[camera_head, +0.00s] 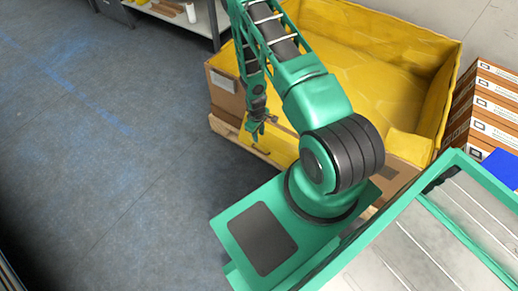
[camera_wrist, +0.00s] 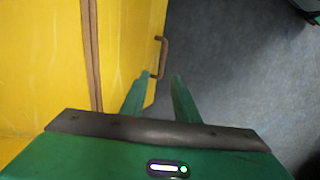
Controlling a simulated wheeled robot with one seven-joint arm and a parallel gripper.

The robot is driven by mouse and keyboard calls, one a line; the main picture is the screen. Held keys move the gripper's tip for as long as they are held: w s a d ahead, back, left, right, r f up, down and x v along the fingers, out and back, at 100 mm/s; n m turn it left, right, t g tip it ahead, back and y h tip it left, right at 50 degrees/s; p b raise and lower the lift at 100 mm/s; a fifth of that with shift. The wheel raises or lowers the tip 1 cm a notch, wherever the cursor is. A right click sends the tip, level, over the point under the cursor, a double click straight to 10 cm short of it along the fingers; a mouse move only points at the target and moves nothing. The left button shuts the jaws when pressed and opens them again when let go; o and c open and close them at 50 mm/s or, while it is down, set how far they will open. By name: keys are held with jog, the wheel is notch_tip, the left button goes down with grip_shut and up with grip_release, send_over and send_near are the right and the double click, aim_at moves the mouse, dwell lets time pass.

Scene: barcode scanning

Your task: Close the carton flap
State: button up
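The carton is a large cardboard box with a yellow lining (camera_head: 385,62), at the upper right of the head view. Its yellow flap (camera_head: 283,148) hangs at the front left side, partly hidden by my arm. In the wrist view the yellow flap (camera_wrist: 125,50) fills the left, with a brown strip along it and a brown loop handle (camera_wrist: 163,57) at its right edge.
The carton stands on a wooden pallet (camera_head: 224,128). Stacked orange-and-white boxes (camera_head: 490,105) stand to its right. A shelf (camera_head: 190,14) is at the top. The grey floor (camera_head: 90,150) at left is clear. My own base and rack fill the lower right.

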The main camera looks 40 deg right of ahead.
jog(key=f, duration=0.2)
send_over(259, 148)
jog(key=s+a, duration=0.2)
jog(key=s, duration=0.1)
notch_tip(259, 148, down, 10)
jog(key=shift+w+f, duration=0.15)
grip_shut()
